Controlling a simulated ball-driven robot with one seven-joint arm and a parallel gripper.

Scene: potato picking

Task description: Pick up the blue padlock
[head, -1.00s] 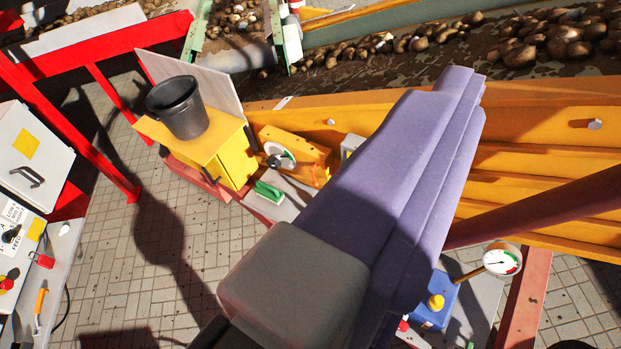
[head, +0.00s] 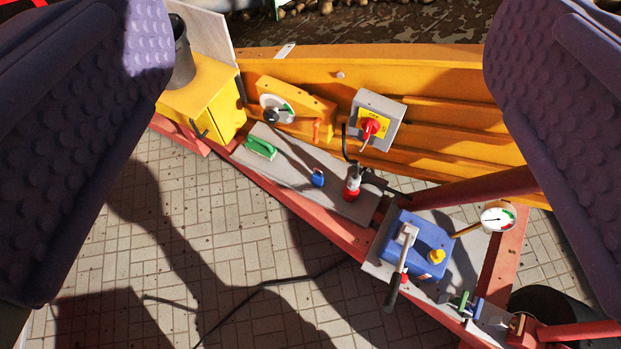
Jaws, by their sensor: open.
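The blue padlock (head: 318,178) is small and sits on a grey plate (head: 345,205) fixed to the red frame, between a green-handled brush and a red and white object. My gripper (head: 328,150) is open, with one large purple padded finger at the left edge of the view and the other at the right edge. The padlock lies beyond the fingers, in the gap between them, and neither finger touches it. Nothing is held.
The green brush (head: 260,148) is left of the padlock and the red and white object (head: 352,186) right of it. A grey switch box (head: 375,118) with a red knob is behind. A yellow box (head: 205,105) stands left, a blue unit (head: 418,245) right. Tiled floor lies in front.

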